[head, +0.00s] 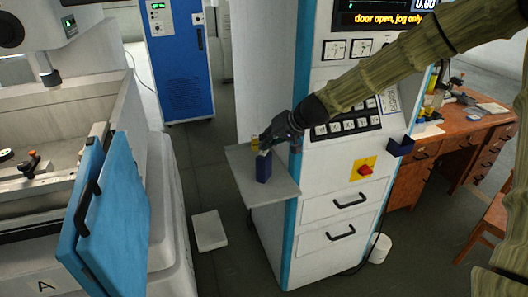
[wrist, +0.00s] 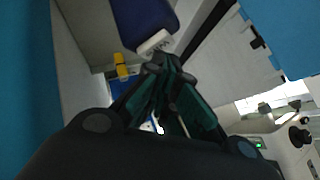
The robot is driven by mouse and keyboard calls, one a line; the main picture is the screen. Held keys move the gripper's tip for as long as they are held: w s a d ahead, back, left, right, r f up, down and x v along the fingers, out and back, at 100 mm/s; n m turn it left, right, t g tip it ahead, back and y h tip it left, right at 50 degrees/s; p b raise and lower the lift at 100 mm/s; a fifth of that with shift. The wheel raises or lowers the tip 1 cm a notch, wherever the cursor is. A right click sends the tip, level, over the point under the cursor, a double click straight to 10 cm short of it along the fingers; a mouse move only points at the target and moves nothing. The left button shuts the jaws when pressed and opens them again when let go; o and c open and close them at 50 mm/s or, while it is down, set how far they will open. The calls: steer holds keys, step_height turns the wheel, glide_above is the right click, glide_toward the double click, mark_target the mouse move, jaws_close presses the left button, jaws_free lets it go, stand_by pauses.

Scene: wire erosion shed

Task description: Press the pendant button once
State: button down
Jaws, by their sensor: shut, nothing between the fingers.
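A dark blue upright block (head: 264,167), which looks like the pendant, stands on a small grey shelf (head: 280,190) on the side of the machine cabinet. The wrist view shows a dark blue body (wrist: 143,20) with a pale end piece (wrist: 155,42), perhaps the button. My gripper (head: 268,145) is at the top of the block. In the wrist view my gripper's closed fingertips (wrist: 162,62) are right beside the pale piece. I cannot tell whether they touch it or whether it is pressed in. The fingers hold nothing.
A small yellow item (head: 254,143) stands just behind the block and also shows in the wrist view (wrist: 121,66). The control cabinet (head: 335,205) has keys, a red knob (head: 366,170) and a display reading "door open, jog only". An open blue door (head: 105,210) stands left.

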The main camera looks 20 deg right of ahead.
steer(key=shift+f, duration=0.15)
stand_by(0.6)
steer(key=shift+r+p, duration=0.5)
steer(key=shift+r, duration=0.35)
steer(key=shift+r+p, duration=1.8)
steer(key=shift+r, duration=0.7)
